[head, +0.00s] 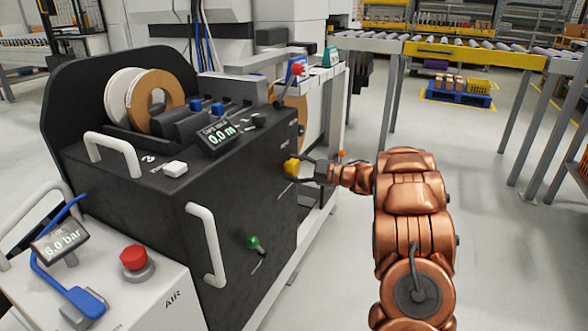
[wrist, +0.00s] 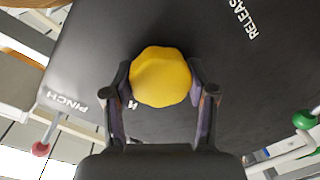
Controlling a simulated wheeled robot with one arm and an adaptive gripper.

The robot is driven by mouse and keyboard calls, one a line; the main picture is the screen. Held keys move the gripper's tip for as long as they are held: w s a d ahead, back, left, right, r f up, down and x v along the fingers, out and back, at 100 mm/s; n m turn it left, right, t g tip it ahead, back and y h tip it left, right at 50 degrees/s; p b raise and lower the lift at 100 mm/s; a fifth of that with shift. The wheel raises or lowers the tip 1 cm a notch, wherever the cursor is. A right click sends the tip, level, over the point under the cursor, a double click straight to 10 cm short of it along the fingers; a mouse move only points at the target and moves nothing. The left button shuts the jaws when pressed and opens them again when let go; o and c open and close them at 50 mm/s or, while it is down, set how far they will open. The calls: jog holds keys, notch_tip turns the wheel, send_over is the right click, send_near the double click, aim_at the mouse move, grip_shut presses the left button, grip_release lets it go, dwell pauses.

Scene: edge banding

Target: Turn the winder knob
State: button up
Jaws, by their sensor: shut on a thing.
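The winder knob (wrist: 161,76) is a yellow lobed knob on the black side panel of the machine. In the wrist view it sits between the two fingers of my gripper (wrist: 161,92), which is shut on it. In the head view the yellow knob (head: 291,166) shows at the right side of the black machine, with my gripper (head: 305,167) at it from the right. Part of a label beside the knob is hidden; the words PINCH and RELEASE show on the panel.
A green-tipped lever (head: 253,243) and a white handle (head: 205,245) stick out from the black machine (head: 235,200). A red button (head: 134,258) sits on the white console in front. A roller conveyor (head: 465,50) stands behind.

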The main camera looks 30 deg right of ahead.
jog(key=o, duration=1.2)
jog(key=shift+c, duration=0.2)
jog(key=v, duration=1.2)
